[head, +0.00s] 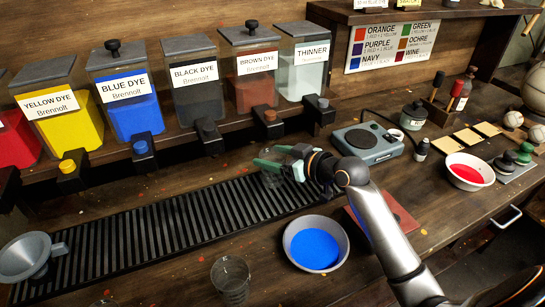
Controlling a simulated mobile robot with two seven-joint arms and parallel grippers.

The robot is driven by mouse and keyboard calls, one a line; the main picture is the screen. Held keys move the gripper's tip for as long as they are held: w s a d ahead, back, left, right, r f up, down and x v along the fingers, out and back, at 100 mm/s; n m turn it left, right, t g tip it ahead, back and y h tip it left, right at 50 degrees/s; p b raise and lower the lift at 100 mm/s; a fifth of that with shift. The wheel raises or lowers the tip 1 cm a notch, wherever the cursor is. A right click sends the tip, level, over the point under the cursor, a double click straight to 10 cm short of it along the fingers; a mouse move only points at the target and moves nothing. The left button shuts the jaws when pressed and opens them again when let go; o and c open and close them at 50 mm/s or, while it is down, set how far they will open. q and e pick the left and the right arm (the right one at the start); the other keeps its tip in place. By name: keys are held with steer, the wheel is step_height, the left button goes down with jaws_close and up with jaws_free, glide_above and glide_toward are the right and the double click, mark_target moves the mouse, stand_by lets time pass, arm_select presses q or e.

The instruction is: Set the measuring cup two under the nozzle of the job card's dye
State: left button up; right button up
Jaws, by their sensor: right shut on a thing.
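My right gripper (284,163) reaches in from the lower right and is shut on a clear measuring cup (271,180), partly hidden by the fingers. The cup is over the slatted drip grate (175,222), near its right end, in front of the brown dye nozzle (270,116). I cannot tell whether it touches the grate. Another clear cup (231,284) stands on the bench at the front. The other nozzles are yellow (68,167), blue (140,148), black (208,130) and thinner (323,103). No cup number is readable. My left gripper is out of view.
A bowl of blue dye (314,246) stands close to my right arm. A grey funnel (31,256) sits at the grate's left end. A scale (367,143) and a red-filled bowl (470,172) are to the right. The grate's middle is clear.

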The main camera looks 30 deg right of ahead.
steer(key=shift+f, duration=0.2)
steer(key=o, duration=1.4)
steer(key=shift+r, duration=0.15)
steer(key=shift+s+r, duration=0.1)
steer(key=shift+s, duration=0.05)
steer(key=v, duration=1.1)
steer(key=shift+s+r, duration=0.15)
steer(key=shift+s, duration=0.15)
steer(key=shift+d, duration=0.1)
